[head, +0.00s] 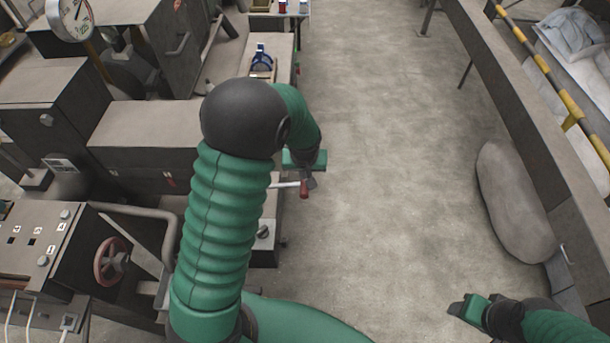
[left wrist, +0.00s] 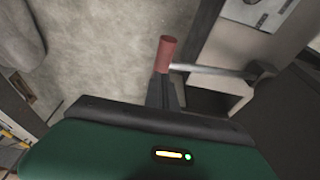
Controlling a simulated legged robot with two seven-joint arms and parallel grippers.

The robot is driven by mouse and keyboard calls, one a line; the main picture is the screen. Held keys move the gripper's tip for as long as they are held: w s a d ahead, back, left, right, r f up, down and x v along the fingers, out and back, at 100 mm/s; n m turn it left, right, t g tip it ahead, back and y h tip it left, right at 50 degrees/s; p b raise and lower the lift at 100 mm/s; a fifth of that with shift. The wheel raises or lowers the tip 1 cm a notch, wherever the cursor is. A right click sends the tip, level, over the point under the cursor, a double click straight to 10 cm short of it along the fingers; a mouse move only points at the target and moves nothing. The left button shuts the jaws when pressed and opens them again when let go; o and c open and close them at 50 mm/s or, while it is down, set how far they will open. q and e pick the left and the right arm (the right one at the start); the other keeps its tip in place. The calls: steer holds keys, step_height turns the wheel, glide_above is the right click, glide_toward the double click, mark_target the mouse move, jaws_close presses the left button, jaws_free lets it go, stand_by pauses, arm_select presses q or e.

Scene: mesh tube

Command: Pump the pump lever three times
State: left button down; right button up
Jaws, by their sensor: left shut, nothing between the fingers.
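The pump lever is a grey metal rod with a red handle (head: 304,188). It sticks out to the right from the side of the machine in the head view. My left gripper (head: 310,181) is at the handle, with its fingers shut and nothing held between them. In the left wrist view the red handle (left wrist: 166,53) stands just beyond the shut fingertips (left wrist: 163,82), and the rod runs right to a dark joint. Whether the fingertips touch the handle I cannot tell. My right gripper (head: 462,307) is low at the right, away from the lever; its fingers are unclear.
Grey machinery (head: 140,135) fills the left side, with a red handwheel (head: 110,262), a control panel (head: 30,245) and a gauge (head: 70,18). A grey sack-like object (head: 510,200) lies at the right beside a long beam. The concrete floor (head: 400,130) between is clear.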

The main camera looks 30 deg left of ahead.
arm_select(q)
step_height(320, 180, down, 2)
steer(key=shift+s+f, duration=0.1)
